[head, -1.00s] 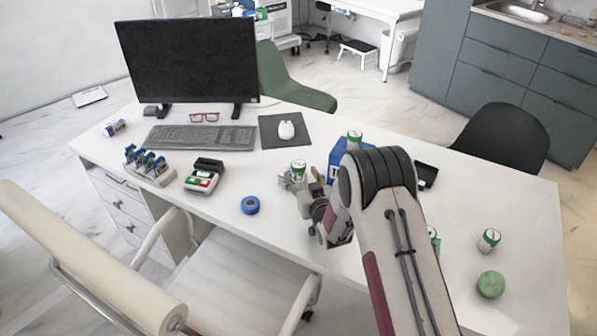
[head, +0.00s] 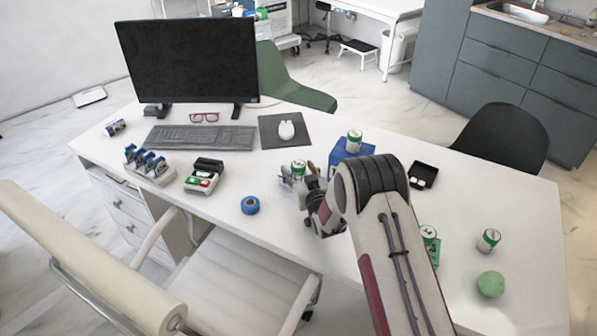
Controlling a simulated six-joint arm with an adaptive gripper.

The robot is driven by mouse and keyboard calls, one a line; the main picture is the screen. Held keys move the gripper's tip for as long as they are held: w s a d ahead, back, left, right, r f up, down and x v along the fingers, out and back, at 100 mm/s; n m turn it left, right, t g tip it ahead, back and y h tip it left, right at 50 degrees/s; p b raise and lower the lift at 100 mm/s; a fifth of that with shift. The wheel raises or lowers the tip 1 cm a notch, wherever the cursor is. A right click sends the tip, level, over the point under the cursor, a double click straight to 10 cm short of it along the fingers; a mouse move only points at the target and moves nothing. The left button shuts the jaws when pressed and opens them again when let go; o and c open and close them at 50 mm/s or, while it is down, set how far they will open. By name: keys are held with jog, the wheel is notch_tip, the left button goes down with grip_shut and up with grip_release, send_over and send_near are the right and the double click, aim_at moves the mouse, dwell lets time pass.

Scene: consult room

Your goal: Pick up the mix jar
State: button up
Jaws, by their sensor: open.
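A white jar with green bands (head: 298,169) stands on the desk in the middle of the head view. Similar white-and-green jars show on a blue box (head: 354,141), at the right (head: 489,240), and partly behind my arm (head: 429,235). The labels are too small to tell which is the mix jar. My gripper (head: 299,182) is open at the middle jar, its fingers low and close around or beside it. The jar's lower part is partly hidden, and I cannot tell whether the fingers touch it.
The blue box (head: 338,172) and a black tray (head: 423,176) stand right of my gripper. Blue tape (head: 250,205), a card terminal (head: 203,177) and a mouse (head: 286,130) lie nearby. A green round thing (head: 490,284) is at the right.

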aim_at(298, 164)
jog(key=c, duration=1.3)
jog(key=shift+r, duration=0.1)
jog(key=shift+r, duration=4.95)
